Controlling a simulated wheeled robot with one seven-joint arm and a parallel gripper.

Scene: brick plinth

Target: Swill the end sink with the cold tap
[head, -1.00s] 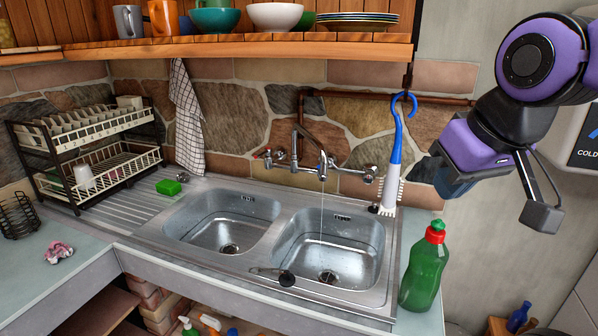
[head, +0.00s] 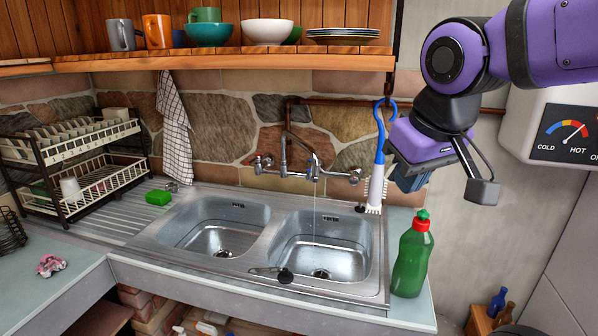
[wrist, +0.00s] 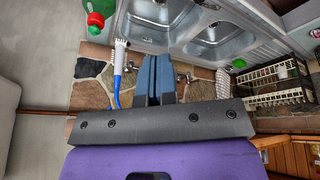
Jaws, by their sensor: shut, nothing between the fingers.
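The wall-mounted mixer tap (head: 312,172) has a left handle (head: 262,163) with a red mark and a right handle (head: 355,175) with no clear colour mark. A thin stream of water falls from its spout into the right sink basin (head: 322,250). The left basin (head: 215,228) shows no stream. My gripper (head: 412,180) is shut and empty, right of the right handle and apart from it in the head view. In the wrist view, my gripper's blue fingers (wrist: 156,82) are together and partly cover the tap area.
A blue-handled brush (head: 378,160) hangs close to the left of my gripper. A green bottle (head: 412,255) stands right of the sink. The shelf (head: 230,62) with crockery runs above. A dish rack (head: 75,165) and green sponge (head: 158,197) are at the left.

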